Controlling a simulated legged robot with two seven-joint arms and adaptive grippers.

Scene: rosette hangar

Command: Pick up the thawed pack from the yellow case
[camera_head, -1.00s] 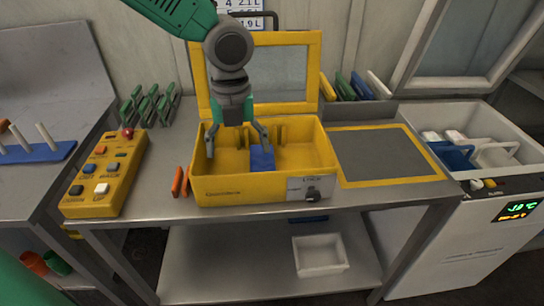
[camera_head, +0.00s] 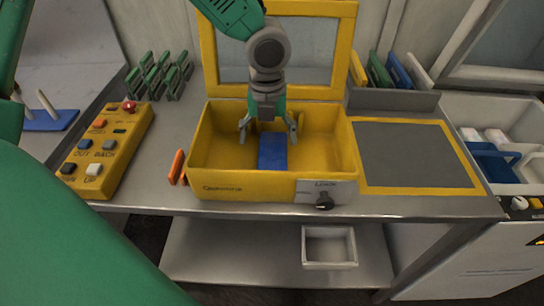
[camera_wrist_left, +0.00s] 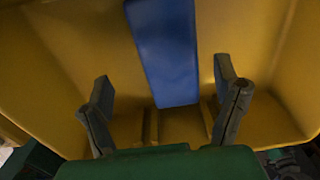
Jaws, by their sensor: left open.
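The yellow case (camera_head: 235,187) stands open on the steel table, its windowed lid (camera_head: 207,60) raised at the back. A blue pack (camera_head: 272,152) is inside it, near the front middle. My left gripper (camera_head: 268,130) points down inside the case, open and empty, just behind the pack. In the left wrist view, the blue pack (camera_wrist_left: 166,50) extends from the top edge to between the open fingers, and neither finger visibly touches it. My right gripper is not in view.
A yellow button box (camera_head: 107,150) and green clips (camera_head: 158,78) are left of the case. A grey mat with yellow border (camera_head: 415,155) lies right. Beyond it is a white open cooler (camera_head: 500,108) with blue and white packs.

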